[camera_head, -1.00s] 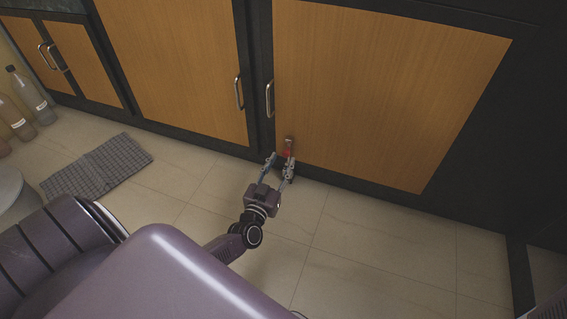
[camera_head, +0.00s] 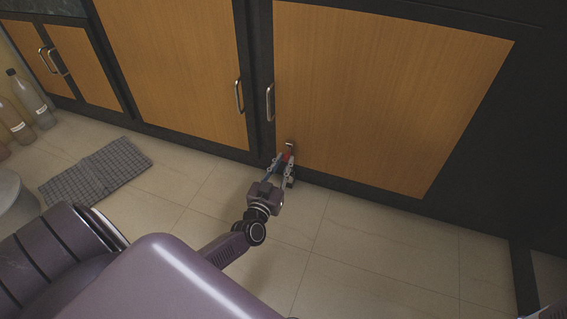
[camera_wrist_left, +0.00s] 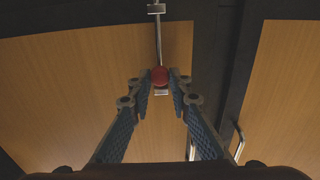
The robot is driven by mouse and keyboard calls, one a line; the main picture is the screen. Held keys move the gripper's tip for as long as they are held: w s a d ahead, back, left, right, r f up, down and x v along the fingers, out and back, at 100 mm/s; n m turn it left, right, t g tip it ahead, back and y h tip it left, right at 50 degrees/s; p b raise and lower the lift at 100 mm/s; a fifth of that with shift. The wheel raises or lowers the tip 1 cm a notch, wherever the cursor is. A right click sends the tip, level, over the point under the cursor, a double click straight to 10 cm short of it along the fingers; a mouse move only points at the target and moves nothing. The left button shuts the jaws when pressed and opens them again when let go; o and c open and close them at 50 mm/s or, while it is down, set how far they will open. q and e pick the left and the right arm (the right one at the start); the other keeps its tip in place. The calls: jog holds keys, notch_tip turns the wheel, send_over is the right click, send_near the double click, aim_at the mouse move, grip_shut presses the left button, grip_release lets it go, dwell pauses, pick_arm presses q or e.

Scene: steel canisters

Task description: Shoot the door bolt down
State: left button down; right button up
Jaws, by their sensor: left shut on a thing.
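The door bolt (camera_head: 290,143) is at the lower left corner of the right wooden cabinet door (camera_head: 385,90). In the left wrist view it is a thin metal rod (camera_wrist_left: 158,35) with a red knob (camera_wrist_left: 160,76) and metal brackets. My left gripper (camera_head: 284,159) is at the bolt near the door's bottom edge, its fingers closed in on the red knob. In the left wrist view the fingertips (camera_wrist_left: 160,80) lie on both sides of the knob.
A second wooden door (camera_head: 180,70) with a metal handle (camera_head: 239,95) stands left of the bolt's door, which has its own handle (camera_head: 270,102). A grey mat (camera_head: 95,170) and bottles (camera_head: 30,100) are at the left. The tiled floor (camera_head: 370,250) in front is clear.

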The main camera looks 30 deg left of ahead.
pick_arm(q)
jog(key=shift+f, duration=0.1)
notch_tip(320, 180, down, 4)
jog(key=b, duration=0.2)
jog(key=shift+f+b, duration=0.15)
jog(key=shift+b, duration=0.25)
jog(key=c, duration=1.8)
grip_release()
jog(key=shift+f, duration=0.1)
jog(key=shift+o, duration=0.2)
